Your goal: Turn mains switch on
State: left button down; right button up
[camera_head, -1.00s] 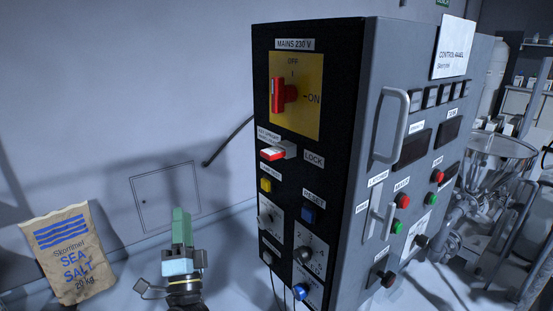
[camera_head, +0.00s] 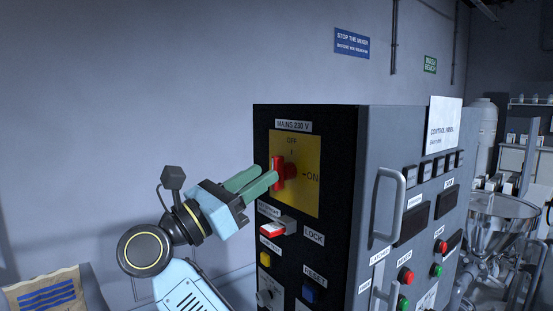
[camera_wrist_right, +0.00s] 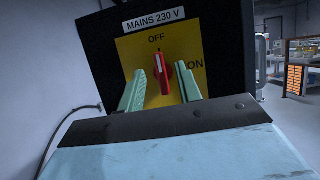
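The mains switch has a red handle (camera_head: 278,174) on a yellow plate (camera_head: 309,190) under the MAINS 230 V label. The handle stands upright, pointing at OFF; the ON mark is to its right. The right wrist view shows the red handle (camera_wrist_right: 161,74) with a white line along it. My right gripper (camera_head: 266,174) is at the switch, its green fingers reaching toward the plate. In the right wrist view its fingers are open on either side of the handle, with a visible gap on each side. My left gripper is not in view.
Below the switch, a red-and-white lock piece (camera_head: 272,229) sticks out by the LOCK label, close under my gripper. A grey door handle (camera_head: 388,203) juts from the cabinet's right face.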

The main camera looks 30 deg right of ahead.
aim_at(276, 190)
jog(key=x, duration=0.5)
jog(key=shift+p, duration=0.4)
grip_shut()
